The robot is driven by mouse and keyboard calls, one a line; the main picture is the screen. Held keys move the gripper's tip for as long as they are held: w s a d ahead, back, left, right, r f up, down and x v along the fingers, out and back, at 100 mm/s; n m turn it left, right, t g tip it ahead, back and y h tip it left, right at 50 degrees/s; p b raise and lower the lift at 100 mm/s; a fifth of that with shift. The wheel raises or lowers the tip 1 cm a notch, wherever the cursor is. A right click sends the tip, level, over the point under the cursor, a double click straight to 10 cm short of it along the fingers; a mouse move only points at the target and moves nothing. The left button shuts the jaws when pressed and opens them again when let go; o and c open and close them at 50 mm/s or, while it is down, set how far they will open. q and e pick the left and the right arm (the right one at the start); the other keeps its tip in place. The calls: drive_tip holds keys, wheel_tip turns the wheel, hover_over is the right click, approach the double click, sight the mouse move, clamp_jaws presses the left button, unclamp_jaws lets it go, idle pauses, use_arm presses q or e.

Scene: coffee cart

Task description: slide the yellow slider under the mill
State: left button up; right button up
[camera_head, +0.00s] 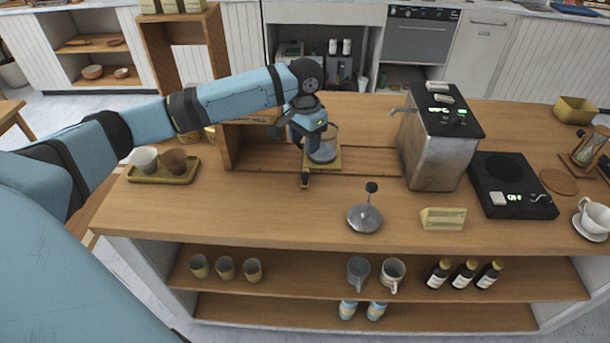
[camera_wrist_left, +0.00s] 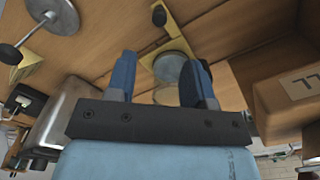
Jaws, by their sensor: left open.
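The yellow slider (camera_head: 332,165) lies on the wooden counter in the head view, with a black knob (camera_head: 305,181) at its near end. A clear glass-like vessel (camera_head: 323,148) with a grey-blue round base stands on it, partly hidden by my gripper. The slider (camera_wrist_left: 176,45) also shows in the left wrist view, between and beyond my fingers. My left gripper (camera_head: 308,130) is open above the slider; its two blue fingers (camera_wrist_left: 160,78) are apart. I cannot tell for sure which thing is the mill. My right gripper is not in view.
A wooden upright (camera_head: 231,148) stands left of the slider. A steel machine (camera_head: 432,158) stands to the right. A metal tamper-like piece (camera_head: 365,218) and a yellow card (camera_head: 443,219) are nearer the front. A tray (camera_head: 160,177) with two cups is at left. The front-left counter is clear.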

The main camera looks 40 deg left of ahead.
sight(305, 174)
use_arm(q)
wheel_tip(305, 174, down, 12)
drive_tip(key=shift+f, duration=0.1)
idle(0.4)
clamp_jaws()
